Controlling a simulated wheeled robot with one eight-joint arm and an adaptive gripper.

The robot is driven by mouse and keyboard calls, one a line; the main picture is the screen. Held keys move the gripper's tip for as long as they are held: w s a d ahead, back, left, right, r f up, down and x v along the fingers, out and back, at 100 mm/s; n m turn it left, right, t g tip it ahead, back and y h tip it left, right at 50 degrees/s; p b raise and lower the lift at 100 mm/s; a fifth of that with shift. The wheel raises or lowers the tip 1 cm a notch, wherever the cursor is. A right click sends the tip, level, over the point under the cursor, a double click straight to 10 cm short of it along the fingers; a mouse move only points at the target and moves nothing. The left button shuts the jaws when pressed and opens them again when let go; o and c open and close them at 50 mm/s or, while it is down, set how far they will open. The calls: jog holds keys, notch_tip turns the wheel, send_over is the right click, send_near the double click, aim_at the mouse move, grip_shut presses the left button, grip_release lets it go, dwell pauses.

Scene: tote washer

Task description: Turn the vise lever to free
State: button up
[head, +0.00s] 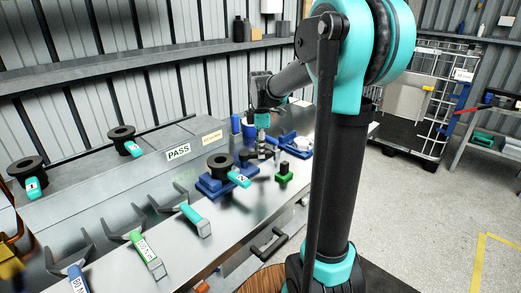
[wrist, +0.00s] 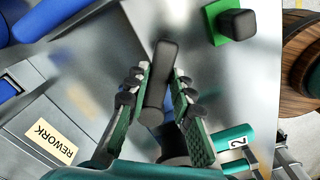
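The vise lever (wrist: 154,92) is a short black rounded bar in the wrist view, lying between my fingertips. My gripper (wrist: 162,76) has green-padded fingers with dark knuckles. They close in on both sides of the bar and appear to touch it. In the head view my gripper (head: 262,149) points down over the bench beside the blue fixtures, and the lever cannot be made out there. A blue fixture (head: 213,187) with a black ring and a teal tag marked 2 (head: 239,178) stands just in front of it. Another blue fixture (head: 297,142) stands just behind.
A green block with a black knob (head: 284,175) stands close by; it also shows in the wrist view (wrist: 232,24). A PASS-labelled ledge (head: 178,152) runs behind. A REWORK label (wrist: 50,143) shows in the wrist view.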

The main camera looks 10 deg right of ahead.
grip_shut()
jog(key=shift+s, duration=0.1)
jog(key=s+m, duration=0.1)
jog(key=m, duration=0.1)
jog(key=s+m, duration=0.1)
jog(key=m, duration=0.1)
jog(key=shift+s+a, duration=0.1)
jog(key=shift+a, duration=0.2)
jog(key=m, duration=0.2)
jog(key=s+a+m, duration=0.1)
jog(key=shift+s+m, duration=0.25)
jog(key=shift+m, duration=0.15)
jog(key=shift+s+a+m, duration=0.25)
jog(key=shift+m, duration=0.45)
jog(key=shift+s+a+m, duration=0.25)
jog(key=shift+m, duration=0.45)
jog(key=o, duration=0.6)
grip_release()
